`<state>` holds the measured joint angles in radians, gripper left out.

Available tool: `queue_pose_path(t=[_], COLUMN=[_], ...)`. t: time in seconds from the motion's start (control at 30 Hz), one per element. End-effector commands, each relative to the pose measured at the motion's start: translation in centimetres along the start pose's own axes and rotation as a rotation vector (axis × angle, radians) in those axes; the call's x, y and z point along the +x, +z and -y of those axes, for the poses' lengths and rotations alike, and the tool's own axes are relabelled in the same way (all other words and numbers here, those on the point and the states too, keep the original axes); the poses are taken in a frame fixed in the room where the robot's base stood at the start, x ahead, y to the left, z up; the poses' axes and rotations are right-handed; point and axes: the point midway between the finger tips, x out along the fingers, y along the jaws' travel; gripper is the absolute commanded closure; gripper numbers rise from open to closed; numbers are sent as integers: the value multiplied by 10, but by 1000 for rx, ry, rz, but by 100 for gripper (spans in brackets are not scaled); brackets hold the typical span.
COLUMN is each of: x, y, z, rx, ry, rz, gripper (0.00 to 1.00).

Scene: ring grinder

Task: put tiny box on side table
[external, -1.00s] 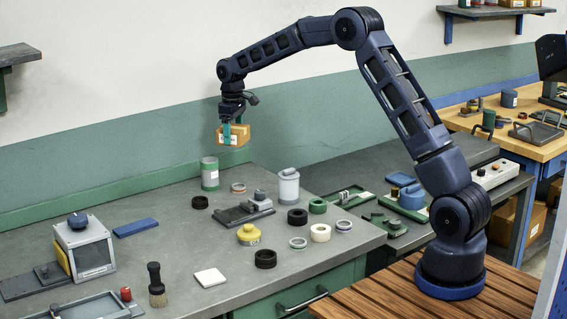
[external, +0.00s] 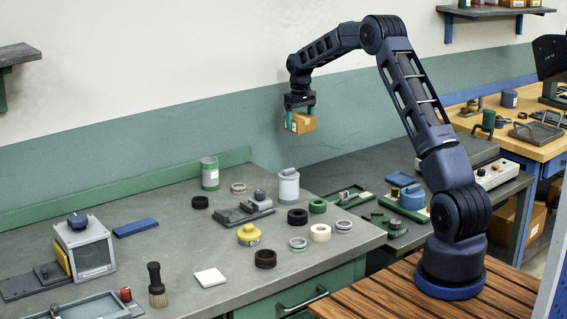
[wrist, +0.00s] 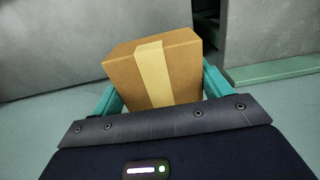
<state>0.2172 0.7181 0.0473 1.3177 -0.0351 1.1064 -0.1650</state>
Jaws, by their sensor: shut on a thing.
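In the wrist view the box (wrist: 156,68) has a tan tape strip and sits between the teal fingers. The side table (external: 345,165) is probably the lower grey surface at the right, behind my arm; it carries green trays and a white control box.
The main grey workbench (external: 130,262) holds several rings, a grey canister (external: 289,186), a green can (external: 209,173), a yellow-topped jar (external: 249,235) and a brush (external: 156,286). On the side table are a green tray (external: 347,197) and a control box (external: 496,174). Its back left part looks clear.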

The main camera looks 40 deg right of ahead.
Motion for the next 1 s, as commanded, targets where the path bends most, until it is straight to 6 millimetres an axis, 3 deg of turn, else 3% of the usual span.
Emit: queue_pose_path(t=[0.17, 0.7, 1.0], x=[21, 135, 158], y=[0, 0, 0], z=[0, 1, 1], rx=[0, -1, -1], ry=[-1, -1, 0], rz=[3, 2, 0], gripper=[50, 50, 50])
